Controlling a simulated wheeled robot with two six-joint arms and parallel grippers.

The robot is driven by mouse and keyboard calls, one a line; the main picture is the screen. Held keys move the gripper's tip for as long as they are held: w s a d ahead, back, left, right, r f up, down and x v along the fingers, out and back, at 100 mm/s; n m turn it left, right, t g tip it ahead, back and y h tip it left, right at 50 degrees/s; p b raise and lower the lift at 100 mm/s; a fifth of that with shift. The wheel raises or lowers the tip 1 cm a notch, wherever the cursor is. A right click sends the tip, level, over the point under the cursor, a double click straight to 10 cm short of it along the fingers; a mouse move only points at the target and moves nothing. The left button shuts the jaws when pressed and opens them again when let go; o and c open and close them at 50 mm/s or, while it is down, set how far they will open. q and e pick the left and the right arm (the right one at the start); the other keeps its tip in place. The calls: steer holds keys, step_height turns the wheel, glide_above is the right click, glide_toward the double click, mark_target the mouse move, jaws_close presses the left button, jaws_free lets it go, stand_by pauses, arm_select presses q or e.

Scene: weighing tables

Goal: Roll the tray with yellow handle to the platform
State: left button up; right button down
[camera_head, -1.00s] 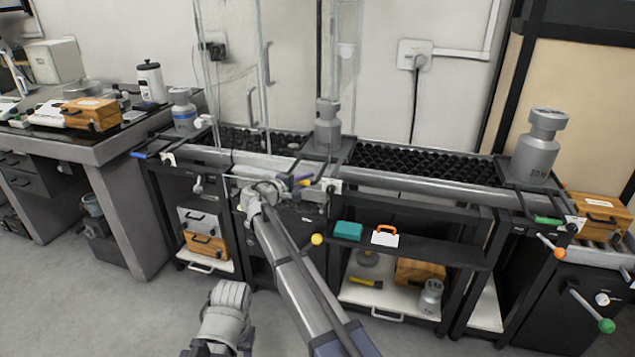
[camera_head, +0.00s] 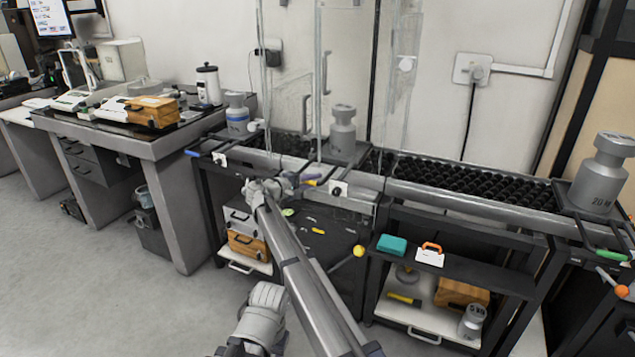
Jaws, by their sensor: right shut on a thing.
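The middle tray (camera_head: 352,160) sits on the roller rail and carries a grey weight (camera_head: 343,125). The tray stands partly behind clear glass panels (camera_head: 300,80). The rail's left stretch shows behind the glass; I cannot make out the platform clearly there.
A blue-handled tray (camera_head: 192,153) with a weight (camera_head: 237,115) stands at the left end. A green-handled tray (camera_head: 607,254) with a large weight (camera_head: 600,175) stands at the right. Black rollers (camera_head: 465,185) lie bare between. A yellow knob (camera_head: 359,251) sticks out below the rail.

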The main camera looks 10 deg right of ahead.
steer(key=c, duration=0.8)
jaws_free()
steer(key=shift+c, duration=0.2)
steer(key=shift+s, duration=0.1)
